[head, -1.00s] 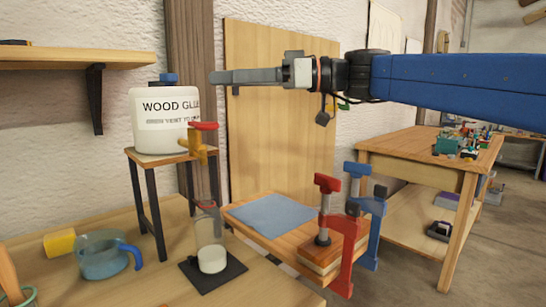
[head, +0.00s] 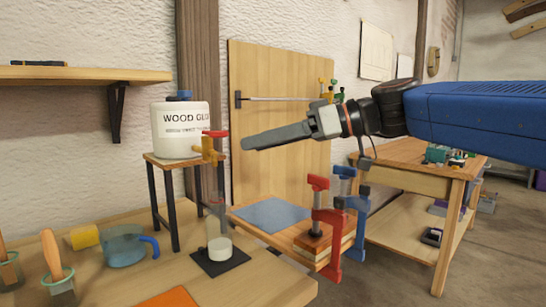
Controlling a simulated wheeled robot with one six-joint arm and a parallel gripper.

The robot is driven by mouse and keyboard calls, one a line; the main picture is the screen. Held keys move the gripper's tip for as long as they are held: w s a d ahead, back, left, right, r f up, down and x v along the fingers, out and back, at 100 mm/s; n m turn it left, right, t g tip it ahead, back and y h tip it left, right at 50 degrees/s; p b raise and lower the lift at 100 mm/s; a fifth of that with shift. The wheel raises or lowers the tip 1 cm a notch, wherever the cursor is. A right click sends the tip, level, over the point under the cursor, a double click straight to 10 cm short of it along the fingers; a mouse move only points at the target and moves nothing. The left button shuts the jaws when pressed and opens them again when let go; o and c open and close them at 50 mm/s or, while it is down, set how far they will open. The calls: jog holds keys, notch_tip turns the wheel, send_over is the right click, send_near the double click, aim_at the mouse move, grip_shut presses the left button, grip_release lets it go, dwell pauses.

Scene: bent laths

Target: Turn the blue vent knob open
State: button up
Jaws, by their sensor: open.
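The blue vent knob (head: 183,96) sits on top of the white wood glue jug (head: 178,135), at the left of the head view. The jug stands on a small raised stand (head: 160,160) and has a yellow tap (head: 206,150) with a red handle at its lower right. My gripper (head: 248,143) is open and empty. It points left and slightly down, right of the tap in the picture and lower than the knob. The fingers overlap from this angle, so the gap between them is hidden.
A clear glass (head: 219,230) with white contents stands on a black mat (head: 215,262) below the tap. Red (head: 327,230) and blue (head: 355,210) clamps rise at the bench's right end. A shelf (head: 80,75) juts out left of the jug.

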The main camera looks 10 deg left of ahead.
jog(key=shift+s+d+f+m+h, duration=0.2)
jog(key=shift+d+f, duration=0.3)
jog(key=shift+f, duration=0.1)
jog(key=shift+s+d+f+m+h, duration=0.2)
jog(key=shift+d+f, duration=0.25)
jog(key=shift+f, duration=0.15)
